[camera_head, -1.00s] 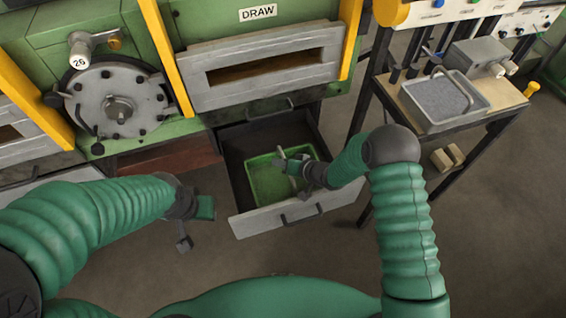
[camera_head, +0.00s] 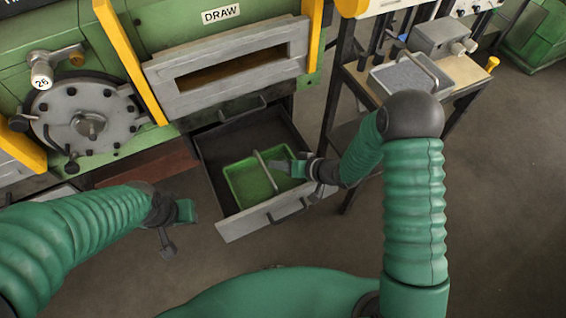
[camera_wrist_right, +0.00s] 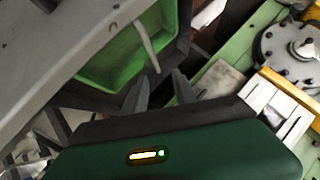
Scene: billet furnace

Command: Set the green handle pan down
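The green pan (camera_head: 235,185) rests inside the open drawer. Its pale bar handle (camera_head: 266,173) stands over it and is free of any grip. My right gripper (camera_head: 279,166) is just right of the handle, over the pan's right side. In the right wrist view, its two dark fingers (camera_wrist_right: 158,90) are apart with nothing between them. The handle (camera_wrist_right: 147,45) and the green pan (camera_wrist_right: 115,55) lie ahead of the fingertips there. My left gripper (camera_head: 178,225) hangs left of the drawer, away from the pan; its finger opening is unclear.
The drawer (camera_head: 250,222) is pulled out below the furnace front (camera_head: 230,70). A side table (camera_head: 455,92) at the upper right carries a grey tray with a handle (camera_head: 405,80). A round bolted hatch (camera_head: 85,120) is at the left. Floor is clear at the lower right.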

